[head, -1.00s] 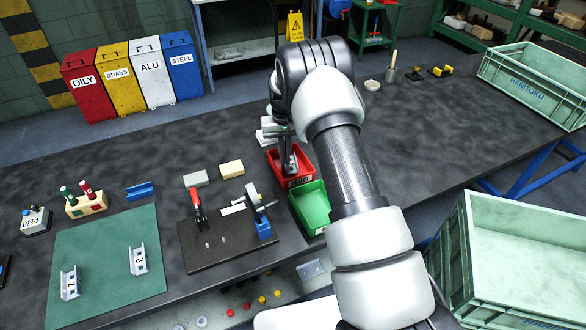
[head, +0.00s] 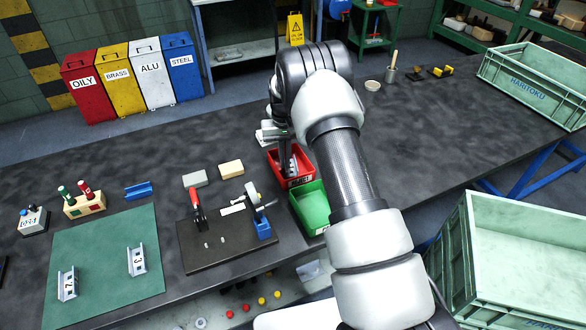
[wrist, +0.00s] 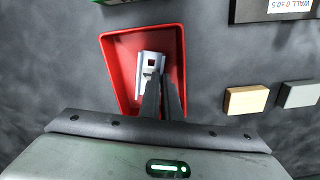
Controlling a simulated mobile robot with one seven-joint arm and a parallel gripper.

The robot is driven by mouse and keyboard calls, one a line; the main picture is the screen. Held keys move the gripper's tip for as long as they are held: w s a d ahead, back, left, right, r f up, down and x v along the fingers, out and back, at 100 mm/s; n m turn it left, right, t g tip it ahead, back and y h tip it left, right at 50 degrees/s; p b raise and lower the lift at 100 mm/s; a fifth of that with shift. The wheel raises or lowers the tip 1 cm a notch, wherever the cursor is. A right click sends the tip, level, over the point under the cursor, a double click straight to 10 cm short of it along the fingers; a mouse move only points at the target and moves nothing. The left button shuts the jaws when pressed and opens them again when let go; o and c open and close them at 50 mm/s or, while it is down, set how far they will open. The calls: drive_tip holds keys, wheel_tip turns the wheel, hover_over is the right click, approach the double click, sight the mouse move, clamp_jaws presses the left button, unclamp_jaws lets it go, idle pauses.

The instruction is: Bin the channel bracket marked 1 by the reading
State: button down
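My gripper (wrist: 161,84) reaches down into the red bin (wrist: 109,63). Its two fingers are close together on one side wall of a grey channel bracket (wrist: 146,57) with a square hole. The bracket is inside the bin's outline, low in it; contact with the floor cannot be judged. No mark on it is readable. In the head view this bracket (head: 291,167) shows below my wrist in the red bin (head: 306,181). The green bin (head: 310,207) beside it looks empty. Brackets marked 2 (head: 67,284) and 3 (head: 137,261) stand on the green mat (head: 100,250).
A dark fixture plate (head: 225,252) with a red-handled clamp (head: 196,208) and a measuring tool (head: 256,205) lies left of the bins. A small display box (head: 33,220) stands at the far left; its reading is unclear. Two blocks (head: 231,169) (head: 195,179) lie behind the plate.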

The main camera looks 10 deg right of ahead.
drive_tip(key=shift+f, duration=0.4)
drive_tip(key=c, duration=1.9)
unclamp_jaws()
drive_tip(key=shift+r, duration=0.1)
